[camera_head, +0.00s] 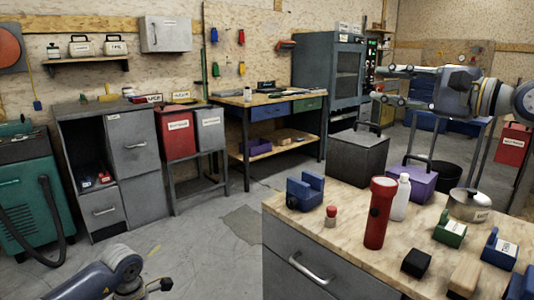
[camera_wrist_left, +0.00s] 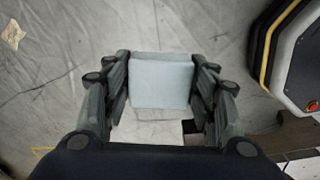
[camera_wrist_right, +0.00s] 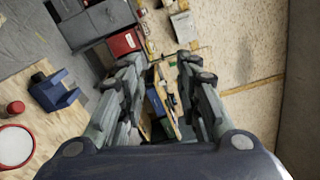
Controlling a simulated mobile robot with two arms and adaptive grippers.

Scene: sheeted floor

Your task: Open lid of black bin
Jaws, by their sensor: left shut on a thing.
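A dark grey to black box-shaped bin (camera_head: 357,165) stands on the floor behind the wooden-topped cabinet. Its lid (camera_head: 360,140) looks shut and has a handle on top. A black round tub (camera_head: 447,176) stands to its right, partly hidden. My right gripper (camera_head: 380,84) is in the air above and right of the bin, apart from it; its fingers are spread and empty in the right wrist view (camera_wrist_right: 168,65). My left gripper (camera_wrist_left: 160,85) is shut on a pale grey block (camera_wrist_left: 161,82) above the floor. Its fingers are not clear in the head view.
A workbench (camera_head: 262,99) stands behind. The floor (camera_head: 200,240) at centre left is clear.

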